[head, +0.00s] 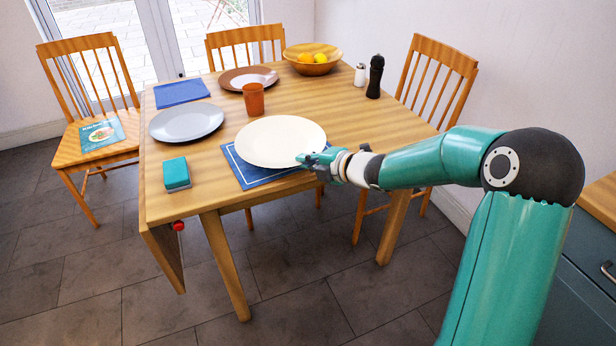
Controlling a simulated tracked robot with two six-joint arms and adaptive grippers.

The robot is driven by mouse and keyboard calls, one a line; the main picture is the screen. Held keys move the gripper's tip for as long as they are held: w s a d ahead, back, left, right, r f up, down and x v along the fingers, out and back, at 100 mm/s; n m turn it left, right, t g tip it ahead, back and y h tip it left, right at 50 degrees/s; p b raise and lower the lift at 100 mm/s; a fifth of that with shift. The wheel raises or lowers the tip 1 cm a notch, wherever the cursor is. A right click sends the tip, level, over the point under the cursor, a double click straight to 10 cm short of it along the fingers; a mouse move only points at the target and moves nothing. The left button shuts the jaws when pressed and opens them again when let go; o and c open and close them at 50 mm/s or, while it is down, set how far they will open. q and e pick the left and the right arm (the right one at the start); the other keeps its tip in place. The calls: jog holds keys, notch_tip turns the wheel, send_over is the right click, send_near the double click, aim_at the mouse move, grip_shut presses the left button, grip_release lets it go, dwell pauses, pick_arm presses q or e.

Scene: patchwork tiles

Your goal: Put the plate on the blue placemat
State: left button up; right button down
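A cream plate (280,140) is over the front blue placemat (247,175), which has a pale border line. The plate hides much of this mat; the mat's left and front parts show. Whether the plate touches the mat or is held just above it, I cannot tell. My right gripper (309,160) is at the plate's front right rim, with one finger over the rim and the other mostly hidden below. It looks shut on the rim. My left gripper is not in view.
A fruit bowl (312,68), a white shaker (360,76) and a dark pepper mill (375,77) stand farther back.

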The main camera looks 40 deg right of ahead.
notch_tip(320, 180, down, 4)
jog(key=shift+r+b, duration=0.1)
jog(key=shift+b, duration=0.5)
jog(key=c, duration=1.3)
grip_release()
jog(key=shift+s, duration=0.1)
